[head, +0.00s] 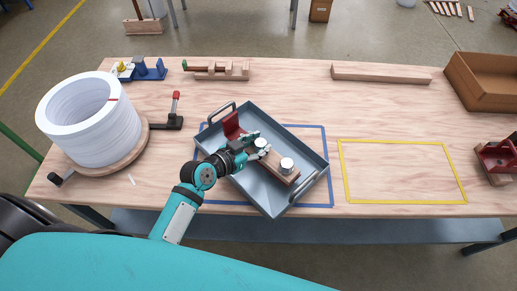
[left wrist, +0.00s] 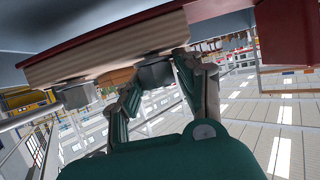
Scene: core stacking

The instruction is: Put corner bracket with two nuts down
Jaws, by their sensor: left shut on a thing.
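The corner bracket is a brown wooden bar (head: 282,170) with a red upright end piece (head: 231,125). Two silver nuts sit on it, a near one (head: 287,165) and one beside my fingers (head: 261,143). The bracket is within the walls of the grey tray (head: 311,187); I cannot tell whether it touches the tray floor. My left gripper (head: 262,151) is shut at the middle of the bracket, around the nut there. In the left wrist view the fingers (left wrist: 160,88) close on either side of a grey nut (left wrist: 155,72) under the wooden bar (left wrist: 110,55). My right gripper is not in view.
The tray stands in a blue taped outline (head: 329,165). An empty yellow outline (head: 405,201) lies to its right. A white ring stack (head: 75,135) is at left. Wooden bars (head: 380,74) lie at the back, and a box (head: 485,85) and red part (head: 496,158) at right.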

